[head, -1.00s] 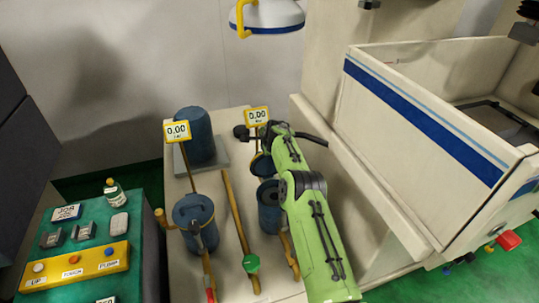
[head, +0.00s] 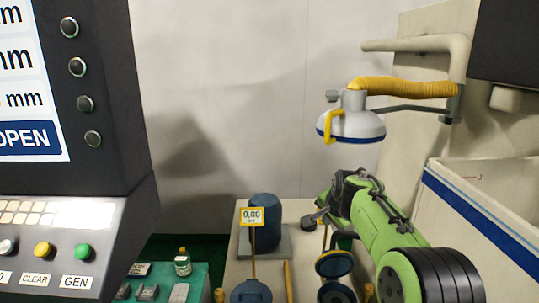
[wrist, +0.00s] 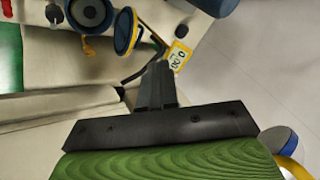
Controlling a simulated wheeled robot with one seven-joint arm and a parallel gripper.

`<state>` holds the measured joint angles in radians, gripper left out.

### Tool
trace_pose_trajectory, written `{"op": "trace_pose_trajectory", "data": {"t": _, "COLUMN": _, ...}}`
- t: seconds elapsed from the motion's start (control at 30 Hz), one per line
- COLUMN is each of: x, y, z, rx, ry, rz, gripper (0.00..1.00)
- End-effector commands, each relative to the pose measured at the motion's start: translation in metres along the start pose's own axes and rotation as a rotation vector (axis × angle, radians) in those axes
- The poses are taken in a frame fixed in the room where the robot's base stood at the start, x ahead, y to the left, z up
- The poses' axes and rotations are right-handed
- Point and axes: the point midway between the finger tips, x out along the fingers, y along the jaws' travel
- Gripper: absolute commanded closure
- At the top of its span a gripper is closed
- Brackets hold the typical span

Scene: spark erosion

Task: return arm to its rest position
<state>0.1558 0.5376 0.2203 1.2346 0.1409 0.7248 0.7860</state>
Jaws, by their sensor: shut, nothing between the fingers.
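My green arm reaches up from the lower right of the head view, over the right side of the bench. My gripper (wrist: 157,72) shows in the wrist view as dark fingers held together with nothing between them. In the head view the gripper end is small and partly hidden by the arm. Below it stands a blue canister with its lid open (head: 334,264), which also shows in the wrist view (wrist: 90,14). The gripper appears apart from it.
A blue cylinder (head: 263,212) and a yellow 0.00 sign (head: 252,216) stand on the bench. A white-walled tank (head: 470,215) is at right. A control console (head: 75,220) fills the left.

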Motion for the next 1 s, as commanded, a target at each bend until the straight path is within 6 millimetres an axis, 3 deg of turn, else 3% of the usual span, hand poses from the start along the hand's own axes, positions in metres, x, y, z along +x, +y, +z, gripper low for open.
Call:
{"op": "trace_pose_trajectory", "data": {"t": 0.03, "x": -0.035, "y": 0.007, "z": 0.015, "rx": -0.093, "ry": 0.003, "rz": 0.012, "gripper": 1.00}}
{"op": "trace_pose_trajectory", "data": {"t": 0.2, "x": -0.130, "y": 0.060, "z": 0.069, "rx": -0.385, "ry": -0.012, "rz": 0.063, "gripper": 1.00}}
{"op": "trace_pose_trajectory", "data": {"t": 0.27, "x": -0.158, "y": 0.087, "z": 0.091, "rx": -0.476, "ry": -0.023, "rz": 0.078, "gripper": 1.00}}
{"op": "trace_pose_trajectory", "data": {"t": 0.4, "x": -0.205, "y": 0.159, "z": 0.147, "rx": -0.674, "ry": -0.061, "rz": 0.095, "gripper": 1.00}}
{"op": "trace_pose_trajectory", "data": {"t": 0.5, "x": -0.221, "y": 0.210, "z": 0.186, "rx": -0.793, "ry": -0.095, "rz": 0.091, "gripper": 1.00}}
{"op": "trace_pose_trajectory", "data": {"t": 0.63, "x": -0.226, "y": 0.252, "z": 0.219, "rx": -0.891, "ry": -0.131, "rz": 0.079, "gripper": 1.00}}
{"op": "trace_pose_trajectory", "data": {"t": 0.73, "x": -0.227, "y": 0.262, "z": 0.228, "rx": -0.919, "ry": -0.142, "rz": 0.074, "gripper": 1.00}}
{"op": "trace_pose_trajectory", "data": {"t": 1.0, "x": -0.227, "y": 0.262, "z": 0.228, "rx": -0.920, "ry": -0.143, "rz": 0.075, "gripper": 1.00}}
